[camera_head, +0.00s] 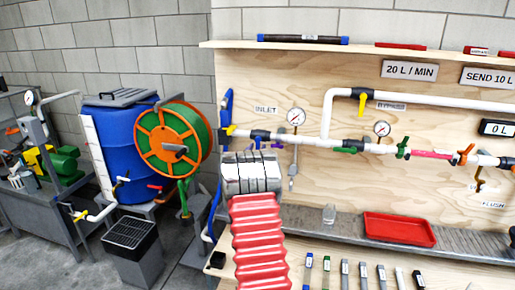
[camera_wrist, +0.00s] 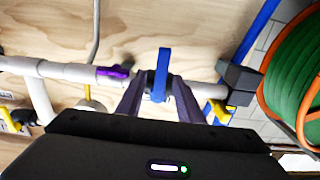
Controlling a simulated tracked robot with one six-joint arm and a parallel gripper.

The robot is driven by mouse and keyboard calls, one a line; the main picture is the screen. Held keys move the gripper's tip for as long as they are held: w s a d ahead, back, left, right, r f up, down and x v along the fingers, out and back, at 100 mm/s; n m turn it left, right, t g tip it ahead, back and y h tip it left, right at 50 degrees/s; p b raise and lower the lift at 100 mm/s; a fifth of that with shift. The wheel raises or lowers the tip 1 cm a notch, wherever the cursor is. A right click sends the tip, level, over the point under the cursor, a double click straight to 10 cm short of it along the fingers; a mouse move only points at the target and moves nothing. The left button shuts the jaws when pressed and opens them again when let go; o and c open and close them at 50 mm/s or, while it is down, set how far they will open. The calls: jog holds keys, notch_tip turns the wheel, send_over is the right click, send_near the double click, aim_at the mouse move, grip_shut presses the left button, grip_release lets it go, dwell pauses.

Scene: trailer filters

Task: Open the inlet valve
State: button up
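The inlet valve has a blue handle (camera_wrist: 162,76) and a dark body on the white pipe. In the wrist view the handle stands across the pipe. My gripper (camera_wrist: 160,94) is open, with one dark finger on each side of the handle; contact between fingers and handle is not clear. In the head view my gripper (camera_head: 254,154) is at the pipe just below the INLET label (camera_head: 266,110). There it partly hides the valve, and the handle is too small to read clearly.
A purple handle (camera_wrist: 113,72) and a yellow handle (camera_wrist: 222,113) sit close on either side along the pipe. A pressure gauge (camera_head: 296,117) is just right of the label. A green hose reel (camera_head: 190,135) stands left. A red tray (camera_head: 399,229) lies on the shelf below.

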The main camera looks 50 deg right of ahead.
jog(key=shift+x, duration=1.2)
jog(key=shift+c, duration=0.7)
grip_shut()
